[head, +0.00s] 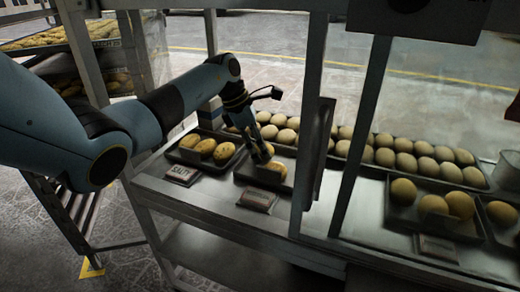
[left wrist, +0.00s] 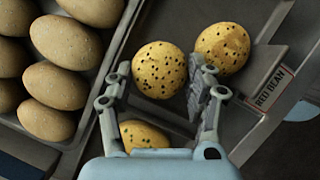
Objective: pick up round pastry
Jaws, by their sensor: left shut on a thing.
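My left gripper (head: 262,154) reaches down into the tray (head: 246,173) behind the front sign in the head view. In the left wrist view its fingers (left wrist: 162,88) stand on either side of a round, yellow, dark-speckled pastry (left wrist: 160,68) and are shut on it. A second speckled pastry (left wrist: 222,48) lies beside the right finger, and a third (left wrist: 143,136) lies nearer the palm. In the head view the gripper partly hides the pastries (head: 278,168) in this tray. My right gripper is not in view.
A tray of oval pastries (head: 206,147) is to the left, and rows of pale buns (head: 420,165) are behind. A dark upright post (head: 312,150) stands close to the right of the gripper.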

